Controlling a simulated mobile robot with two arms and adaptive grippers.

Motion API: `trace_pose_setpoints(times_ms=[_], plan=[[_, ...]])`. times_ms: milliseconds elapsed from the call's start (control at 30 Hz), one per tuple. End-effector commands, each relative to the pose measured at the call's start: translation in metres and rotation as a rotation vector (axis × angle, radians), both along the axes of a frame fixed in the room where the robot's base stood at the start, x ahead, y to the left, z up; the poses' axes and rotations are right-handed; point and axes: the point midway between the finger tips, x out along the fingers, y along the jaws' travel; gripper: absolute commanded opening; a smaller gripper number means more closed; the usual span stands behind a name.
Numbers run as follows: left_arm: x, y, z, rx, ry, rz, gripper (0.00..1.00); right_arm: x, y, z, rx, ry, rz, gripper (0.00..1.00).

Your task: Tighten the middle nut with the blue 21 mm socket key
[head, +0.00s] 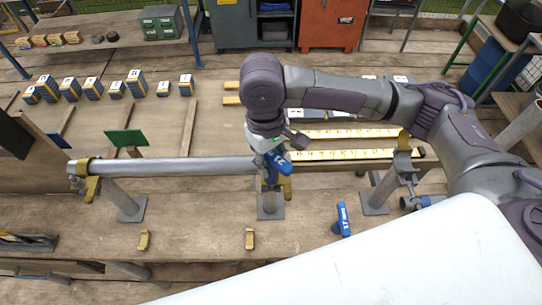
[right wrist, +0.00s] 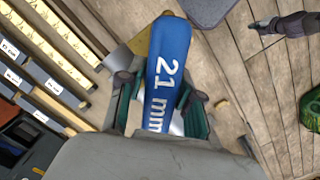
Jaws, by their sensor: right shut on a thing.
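My right gripper (head: 268,150) is shut on the blue 21 mm socket key (head: 277,162), above the middle post (head: 270,205). In the right wrist view the key (right wrist: 170,65) lies between the green finger pads of the gripper (right wrist: 162,108), its "21 mm" label facing the camera. The middle nut is hidden behind the gripper and key, so I cannot tell whether the key touches it. A brass bracket (head: 287,187) shows partly at the middle post. A grey pipe (head: 180,167) runs left from there to a left brass clamp (head: 82,167). My left gripper is not in view.
A blue 17 mm key (head: 343,220) stands on the planks right of the middle post. A right post (head: 375,200) stands beyond it. Two small brass pieces (head: 143,240) (head: 249,239) lie in front. Several labelled boxes (head: 70,88) line the back left.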

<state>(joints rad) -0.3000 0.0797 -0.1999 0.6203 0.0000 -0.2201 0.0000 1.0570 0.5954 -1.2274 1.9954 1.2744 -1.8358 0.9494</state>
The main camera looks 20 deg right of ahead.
Motion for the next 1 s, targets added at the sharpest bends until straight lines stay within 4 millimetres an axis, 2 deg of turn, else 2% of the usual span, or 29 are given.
trace_pose_setpoints(times_ms=[733, 900, 1000], plan=[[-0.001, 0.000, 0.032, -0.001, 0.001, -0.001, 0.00, 0.002, -0.001, 0.003, 0.001, -0.006, -0.201, 0.00], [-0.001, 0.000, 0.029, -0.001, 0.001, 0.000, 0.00, 0.002, -0.001, 0.001, 0.004, -0.006, -0.418, 0.00], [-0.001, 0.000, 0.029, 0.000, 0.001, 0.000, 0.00, 0.002, -0.001, 0.001, 0.004, -0.006, -0.486, 0.00]])
